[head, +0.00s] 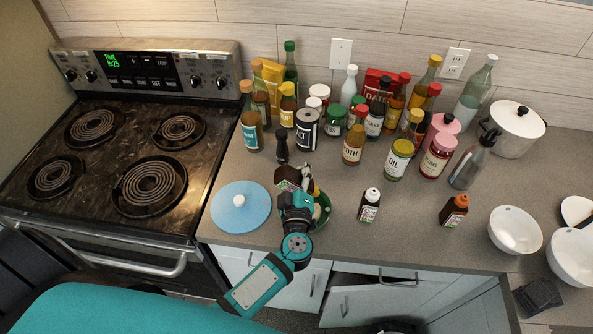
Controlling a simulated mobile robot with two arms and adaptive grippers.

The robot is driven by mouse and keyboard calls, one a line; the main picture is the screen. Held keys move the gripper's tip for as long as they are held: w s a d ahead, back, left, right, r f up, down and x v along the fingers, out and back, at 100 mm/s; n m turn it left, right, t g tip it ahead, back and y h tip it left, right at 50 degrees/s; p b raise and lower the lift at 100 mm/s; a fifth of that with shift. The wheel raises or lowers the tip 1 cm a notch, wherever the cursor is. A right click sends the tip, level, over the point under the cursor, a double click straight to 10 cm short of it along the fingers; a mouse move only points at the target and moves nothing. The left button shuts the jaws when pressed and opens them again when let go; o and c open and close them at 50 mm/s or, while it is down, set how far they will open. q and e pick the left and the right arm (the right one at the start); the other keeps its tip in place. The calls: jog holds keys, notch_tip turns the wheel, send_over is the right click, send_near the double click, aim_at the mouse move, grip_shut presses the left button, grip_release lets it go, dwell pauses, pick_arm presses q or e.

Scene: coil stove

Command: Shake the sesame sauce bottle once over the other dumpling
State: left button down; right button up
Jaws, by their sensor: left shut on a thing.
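My left gripper (293,190) is shut on a small dark brown bottle (286,175) with a pale label, which I take for the sesame sauce bottle. It is held over the counter at the left edge of a green bowl (326,208). The gripper and arm cover most of the bowl, and no dumpling can be made out. I cannot tell how far the bottle is tilted. My right gripper is not in view.
A blue round lid (240,213) lies left of the bowl. A white-capped bottle (370,206) and an orange-capped bottle (454,211) stand to the right. Several bottles and jars crowd the back. White bowls (515,230) are at right; the coil stove (105,165) is at left.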

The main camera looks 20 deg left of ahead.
pick_arm(q)
jog(key=shift+r, duration=0.1)
jog(key=shift+r, duration=2.2)
notch_tip(320, 180, down, 6)
jog(key=b, duration=0.3)
jog(key=shift+r+b, duration=0.2)
jog(key=shift+b, duration=0.15)
jog(key=shift+w+r+p, duration=0.1)
jog(key=shift+r+p, duration=0.4)
